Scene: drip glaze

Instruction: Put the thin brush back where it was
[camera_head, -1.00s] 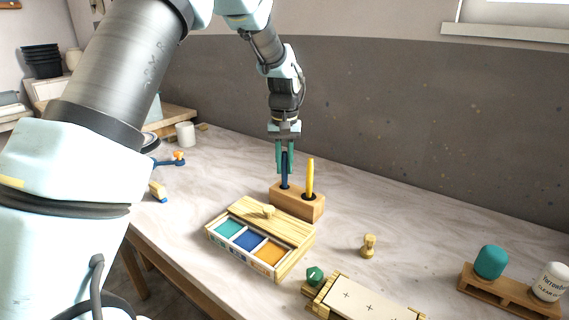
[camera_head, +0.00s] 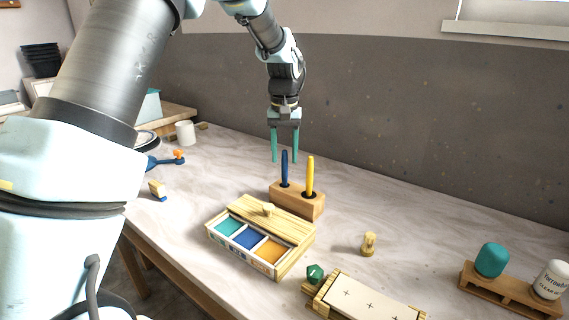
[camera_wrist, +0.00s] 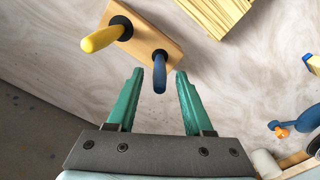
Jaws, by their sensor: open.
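The blue brush (camera_head: 285,168) stands upright in the left hole of a wooden block holder (camera_head: 297,201). A yellow brush (camera_head: 309,177) stands in the right hole of the same block. Which of the two is thinner is hard to tell, though the blue one looks slimmer. My gripper (camera_head: 285,160) is open and empty, above the block, with its green fingertips near the blue brush's top. In the wrist view the blue brush (camera_wrist: 160,72) shows between and beyond the open fingers (camera_wrist: 158,78), apart from both. The yellow brush (camera_wrist: 103,38) is off to the left there.
A paint box (camera_head: 262,240) with teal, blue and orange compartments and a partly slid lid sits in front of the block. A small wooden knob-like piece (camera_head: 368,244), a green-knobbed wooden stand (camera_head: 315,274) and a jar rack (camera_head: 508,291) lie to the right.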

